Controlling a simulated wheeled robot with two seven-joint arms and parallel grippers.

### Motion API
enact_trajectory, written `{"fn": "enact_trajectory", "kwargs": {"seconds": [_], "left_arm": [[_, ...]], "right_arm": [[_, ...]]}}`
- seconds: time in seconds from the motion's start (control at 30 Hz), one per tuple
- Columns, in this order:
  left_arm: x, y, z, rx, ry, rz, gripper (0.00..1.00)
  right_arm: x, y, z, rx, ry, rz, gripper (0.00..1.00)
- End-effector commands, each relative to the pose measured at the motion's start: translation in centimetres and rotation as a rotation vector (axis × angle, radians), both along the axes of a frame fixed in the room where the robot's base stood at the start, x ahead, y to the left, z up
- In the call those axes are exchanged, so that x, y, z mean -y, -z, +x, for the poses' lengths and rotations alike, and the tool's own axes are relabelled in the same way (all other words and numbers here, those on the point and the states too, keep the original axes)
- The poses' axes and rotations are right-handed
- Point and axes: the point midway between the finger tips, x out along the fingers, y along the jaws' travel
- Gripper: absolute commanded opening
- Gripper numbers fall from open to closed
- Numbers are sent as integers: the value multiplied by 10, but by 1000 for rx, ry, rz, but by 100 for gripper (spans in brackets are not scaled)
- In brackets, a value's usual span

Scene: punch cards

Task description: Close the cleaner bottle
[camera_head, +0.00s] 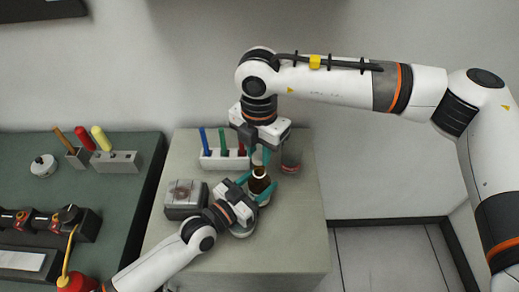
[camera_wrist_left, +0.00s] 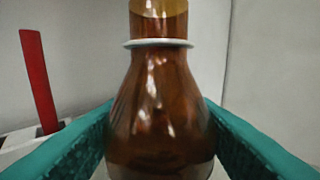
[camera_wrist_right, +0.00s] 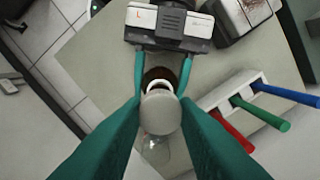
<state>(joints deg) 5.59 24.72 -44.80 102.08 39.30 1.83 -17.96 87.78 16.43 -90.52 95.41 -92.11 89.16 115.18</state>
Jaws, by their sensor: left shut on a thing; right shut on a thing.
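The brown cleaner bottle (camera_head: 259,185) stands upright on the grey-beige table, with a pale ring at its neck. My left gripper (camera_head: 257,192) is shut around its body; the left wrist view shows the brown glass (camera_wrist_left: 160,100) between the green fingers, with the top of the neck cut off by the frame. My right gripper (camera_head: 261,157) points down above the bottle. It is shut on a small whitish cap (camera_wrist_right: 161,112), which in the right wrist view lies close to the open-looking bottle mouth. The cap appears above the neck, apart from it.
Behind stands a white rack (camera_head: 222,160) with blue, green and red sticks. A clear glass vessel (camera_head: 290,160) is right of my right gripper. A grey metal box (camera_head: 185,199) sits at the left. The table's front right is clear.

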Motion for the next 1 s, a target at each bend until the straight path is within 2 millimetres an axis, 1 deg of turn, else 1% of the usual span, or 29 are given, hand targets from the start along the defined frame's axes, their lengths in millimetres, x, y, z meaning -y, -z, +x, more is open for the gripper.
{"fn": "enact_trajectory", "kwargs": {"seconds": [0.03,0.1,0.6,0.9,1.0], "left_arm": [[0,0,0,-1,0,1,10],[0,0,0,-1,0,1,10],[0,1,0,-1,0,1,10],[0,1,0,-1,0,1,10],[0,1,0,-1,0,1,10]], "right_arm": [[0,7,-1,-3,0,-1,6],[0,10,0,-2,-1,-1,6],[0,11,0,-1,0,-1,6],[0,26,-1,-1,1,0,6],[0,28,0,1,2,1,6]]}}
